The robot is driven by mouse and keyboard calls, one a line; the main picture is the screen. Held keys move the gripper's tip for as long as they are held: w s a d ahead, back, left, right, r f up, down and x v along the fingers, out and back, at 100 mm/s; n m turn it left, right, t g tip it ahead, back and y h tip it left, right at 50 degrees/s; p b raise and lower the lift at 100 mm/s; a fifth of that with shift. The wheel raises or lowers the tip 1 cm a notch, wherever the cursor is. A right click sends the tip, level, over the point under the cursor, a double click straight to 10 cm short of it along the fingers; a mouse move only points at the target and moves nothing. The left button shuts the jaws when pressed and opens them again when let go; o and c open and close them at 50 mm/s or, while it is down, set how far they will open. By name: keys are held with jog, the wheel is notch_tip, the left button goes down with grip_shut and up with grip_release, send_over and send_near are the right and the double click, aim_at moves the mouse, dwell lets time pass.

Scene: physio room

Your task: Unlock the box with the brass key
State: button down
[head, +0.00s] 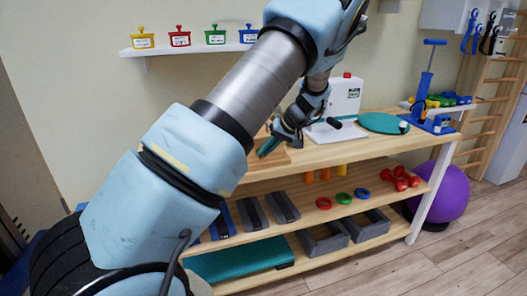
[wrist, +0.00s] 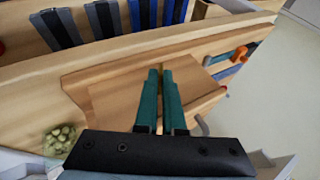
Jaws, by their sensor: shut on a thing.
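A wooden box (wrist: 205,88) stands on a wooden board (wrist: 95,88) on the bench. In the head view the wooden board (head: 292,160) shows only in part behind my arm. My gripper (wrist: 166,72) has two teal fingers close together over the box, pointing at its top. It also shows in the head view (head: 268,148), low over the board. The fingers are shut on a thin thing, a narrow brownish sliver between them, which I take as the brass key (wrist: 167,78). Its shape and any lock are hidden by the fingers.
Red dumbbells (head: 400,178) and rings lie on the shelf below.

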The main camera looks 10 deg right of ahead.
jog(key=shift+d+f+m+y+b, duration=0.25)
jog(key=shift+m+y+b, duration=0.25)
jog(key=shift+y+b, duration=0.9)
jog(key=shift+d+f+m+y+b, duration=0.1)
jog(key=shift+f+m+y+b, duration=0.45)
jog(key=shift+y, duration=1.5)
jog(key=shift+d+f+m+y+b, duration=0.2)
jog(key=shift+m+y+b, duration=0.25)
jog(key=shift+y+b, duration=1)
jog(key=shift+r+t+y, duration=0.1)
jog(key=shift+t+y, duration=0.2)
jog(key=shift+y, duration=0.1)
jog(key=c, duration=1)
grip_release()
